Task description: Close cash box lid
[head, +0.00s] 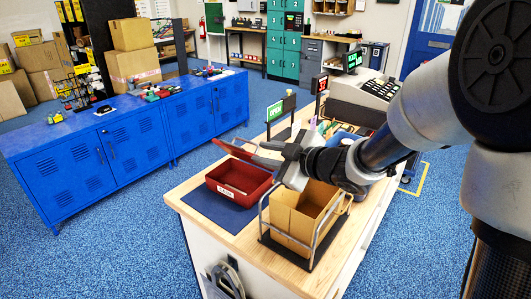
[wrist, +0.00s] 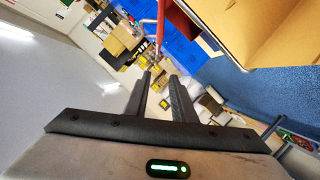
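The red cash box (head: 240,183) sits on a dark blue mat at the left end of the wood-topped counter, with a white label on its front. Its lid (head: 232,150) stands raised at the back of the box, seen nearly edge-on. My gripper (head: 264,152) is above the box's back right, close to the lid; I cannot tell whether they touch. In the wrist view my gripper (wrist: 161,77) has its two dark fingers apart, with nothing seen held between them. A thin red edge (wrist: 160,22), likely the lid, shows beyond the fingertips.
An open cardboard carton (head: 291,221) in a metal frame stands right of the box, under my arm. It also shows in the wrist view (wrist: 262,28). A green-lit sign (head: 281,110) and a red-lit display (head: 320,84) stand behind. Blue cabinets (head: 125,140) are across the aisle.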

